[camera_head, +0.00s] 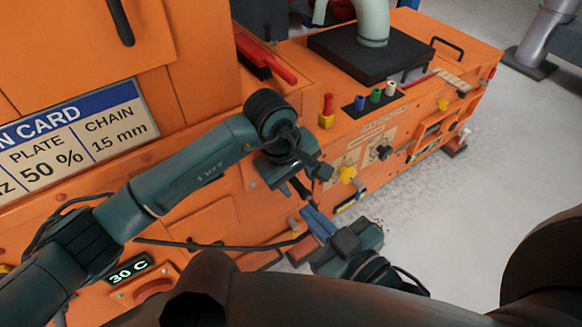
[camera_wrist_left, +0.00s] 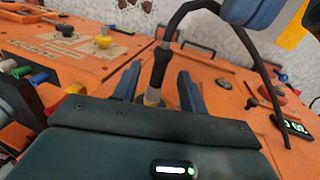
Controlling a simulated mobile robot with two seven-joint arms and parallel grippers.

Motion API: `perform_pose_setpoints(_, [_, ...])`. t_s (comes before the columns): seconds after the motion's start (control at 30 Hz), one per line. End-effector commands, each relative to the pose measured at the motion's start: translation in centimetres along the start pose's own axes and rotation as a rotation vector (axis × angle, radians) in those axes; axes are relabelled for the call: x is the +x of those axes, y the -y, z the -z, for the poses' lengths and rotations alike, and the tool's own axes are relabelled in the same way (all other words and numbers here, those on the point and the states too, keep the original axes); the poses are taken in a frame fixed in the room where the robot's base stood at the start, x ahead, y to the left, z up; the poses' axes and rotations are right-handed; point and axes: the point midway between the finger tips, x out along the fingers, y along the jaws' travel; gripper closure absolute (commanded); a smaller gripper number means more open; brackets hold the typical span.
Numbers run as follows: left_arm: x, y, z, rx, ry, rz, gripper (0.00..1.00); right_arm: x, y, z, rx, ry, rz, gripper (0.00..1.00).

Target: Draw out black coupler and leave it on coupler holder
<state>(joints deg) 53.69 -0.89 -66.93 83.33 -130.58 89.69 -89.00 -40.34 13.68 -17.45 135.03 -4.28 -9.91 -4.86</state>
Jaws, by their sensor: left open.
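The black coupler (camera_wrist_left: 158,65) stands nearly upright in the left wrist view, with a brass-yellow lower end and a black cable leaving its top. My left gripper (camera_wrist_left: 159,88) is open, with one finger on each side of the coupler; gaps show on both sides. In the head view my left gripper (camera_head: 304,182) is over the machine's orange front, and the coupler there is too small and dark to make out. My right gripper (camera_head: 316,220) is just below it, its blue fingers close together; whether they hold anything is unclear. I cannot pick out the coupler holder with certainty.
Black cable (camera_head: 200,245) runs across the orange panel. A 30 C display (camera_head: 130,270) is at lower left. Grey floor (camera_head: 440,190) is clear at right.

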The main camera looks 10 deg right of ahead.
Motion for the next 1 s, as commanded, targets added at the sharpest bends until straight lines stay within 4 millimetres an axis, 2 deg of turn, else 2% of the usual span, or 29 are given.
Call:
perform_pose_setpoints(0.03, [0.8,0.0,0.0,-0.002,0.002,0.001,0.57,0.1,0.1,-0.1,-0.003,-0.009,0.001,1.0])
perform_pose_setpoints(0.2, [1.8,0.0,0.0,-0.001,0.001,0.0,0.57,0.1,0.1,0.1,-0.01,-0.03,-0.001,1.0])
perform_pose_setpoints(0.5, [1.9,0.0,0.0,0.0,0.0,0.0,0.57,0.1,0.1,0.1,-0.013,-0.033,0.001,1.0])
perform_pose_setpoints(1.0, [1.9,0.0,0.0,-0.001,0.0,0.0,0.97,0.1,0.1,0.1,-0.017,-0.034,0.004,1.0])
